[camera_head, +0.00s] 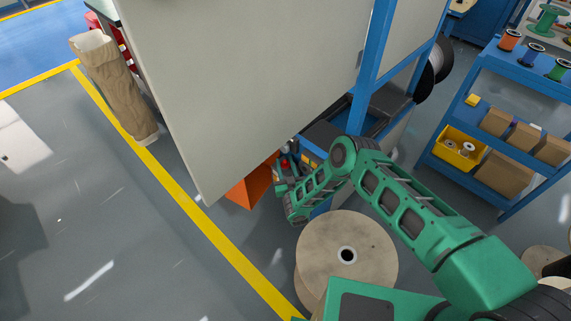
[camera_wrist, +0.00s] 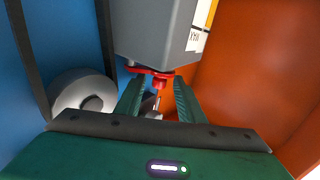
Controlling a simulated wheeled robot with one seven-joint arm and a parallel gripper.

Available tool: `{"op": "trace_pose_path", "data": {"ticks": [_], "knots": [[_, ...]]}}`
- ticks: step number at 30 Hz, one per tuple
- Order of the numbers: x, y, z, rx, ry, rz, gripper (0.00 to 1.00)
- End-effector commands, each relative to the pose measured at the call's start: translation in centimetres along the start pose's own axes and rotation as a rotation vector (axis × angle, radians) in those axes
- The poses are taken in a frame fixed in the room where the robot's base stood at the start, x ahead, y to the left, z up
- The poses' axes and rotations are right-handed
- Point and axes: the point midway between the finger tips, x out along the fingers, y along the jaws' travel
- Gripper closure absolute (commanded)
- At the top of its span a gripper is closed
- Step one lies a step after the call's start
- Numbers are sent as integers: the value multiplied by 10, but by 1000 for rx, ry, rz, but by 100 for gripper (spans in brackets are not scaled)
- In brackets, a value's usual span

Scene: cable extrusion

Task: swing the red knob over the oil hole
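The red knob (camera_wrist: 158,80) shows in the wrist view under a grey box-shaped housing (camera_wrist: 155,30), with a flat red part reaching left from it. My gripper (camera_wrist: 158,84) is open, its two green fingers apart on either side of the knob, near their tips. I cannot tell whether either finger touches it. A small metal part shows between the fingers, lower down. I cannot make out the oil hole. In the head view my gripper (camera_head: 284,187) is at the machine, beside an orange panel (camera_head: 250,186), and is too small to read there.
A blue wall (camera_wrist: 75,35) is left and an orange wall (camera_wrist: 250,70) right of my gripper, leaving a narrow space. A pale reel (camera_wrist: 80,92) sits at lower left. In the head view a large grey panel (camera_head: 235,80) hangs above, and a wooden spool (camera_head: 320,250) stands below my arm.

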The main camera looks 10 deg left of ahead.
Motion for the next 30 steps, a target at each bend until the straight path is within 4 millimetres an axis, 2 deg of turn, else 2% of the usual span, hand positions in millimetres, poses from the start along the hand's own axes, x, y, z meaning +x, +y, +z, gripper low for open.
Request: {"op": "trace_pose_path", "data": {"ticks": [9, 15, 21, 30], "knots": [[-58, 0, 2, 4, -7, 1, 65], [-87, -1, 2, 2, -4, 0, 65], [-100, -1, 1, 2, -2, 0, 65], [-100, -1, 1, 2, -2, 0, 65]]}}
